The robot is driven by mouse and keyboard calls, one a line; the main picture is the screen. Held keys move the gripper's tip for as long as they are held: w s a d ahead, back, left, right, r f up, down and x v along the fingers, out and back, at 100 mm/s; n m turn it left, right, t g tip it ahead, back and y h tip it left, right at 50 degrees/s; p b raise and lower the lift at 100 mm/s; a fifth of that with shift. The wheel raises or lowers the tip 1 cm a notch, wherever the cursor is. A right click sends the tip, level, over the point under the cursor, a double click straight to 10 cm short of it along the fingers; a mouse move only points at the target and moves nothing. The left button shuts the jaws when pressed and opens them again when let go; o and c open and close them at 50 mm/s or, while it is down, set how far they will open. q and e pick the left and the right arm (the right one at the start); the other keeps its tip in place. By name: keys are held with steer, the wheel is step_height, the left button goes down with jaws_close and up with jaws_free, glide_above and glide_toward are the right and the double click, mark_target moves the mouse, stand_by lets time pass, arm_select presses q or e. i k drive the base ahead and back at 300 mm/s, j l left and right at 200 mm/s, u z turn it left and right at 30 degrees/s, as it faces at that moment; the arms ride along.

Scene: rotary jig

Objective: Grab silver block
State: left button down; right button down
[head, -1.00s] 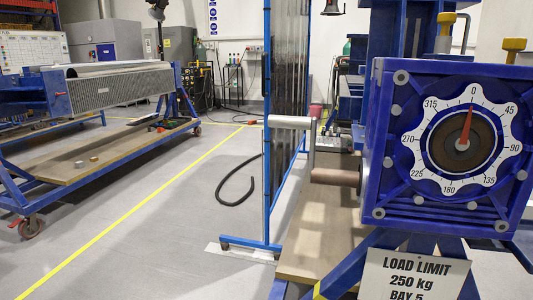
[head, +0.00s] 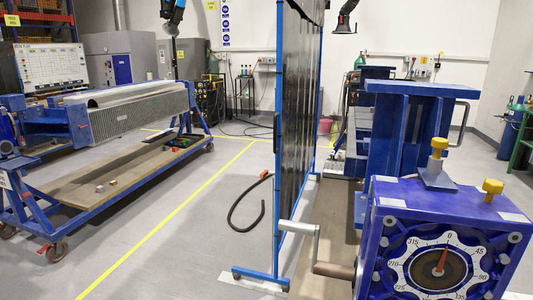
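Two small blocks lie close together on the wooden lower deck of the blue trolley (head: 60,192) at the left. One small block (head: 99,189) is nearer and to the left. The other small block (head: 113,182) is just behind it to the right. They are too small here to tell surely which one is silver. Neither of my grippers is in view.
A blue rotary jig (head: 378,222) with a numbered dial (head: 405,273) and a crank handle (head: 333,270) stands at the right. A dark screen in a blue frame (head: 278,150) divides the floor. Grey floor (head: 170,240) with a yellow line lies open between trolley and screen.

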mark_target(99, 189)
steer(key=i+j+u, duration=0.3)
steer(key=i+j, duration=0.15)
steer(key=i+j+u, duration=0.3)
steer(key=i+j, duration=0.2)
steer(key=i+j+u, duration=0.3)
steer(key=i, duration=0.25)
steer(key=i+j+u, duration=0.3)
steer(key=i, duration=0.25)
steer(key=i+l+u, duration=0.1)
steer(key=i+u, duration=0.2)
steer(key=i, duration=0.25)
steer(key=i+z, duration=0.15)
steer(key=i, duration=0.4)
steer(key=i+j+z, duration=0.2)
steer(key=i, duration=0.3)
steer(key=i+j+z, duration=0.15)
steer(key=i, duration=1.95)
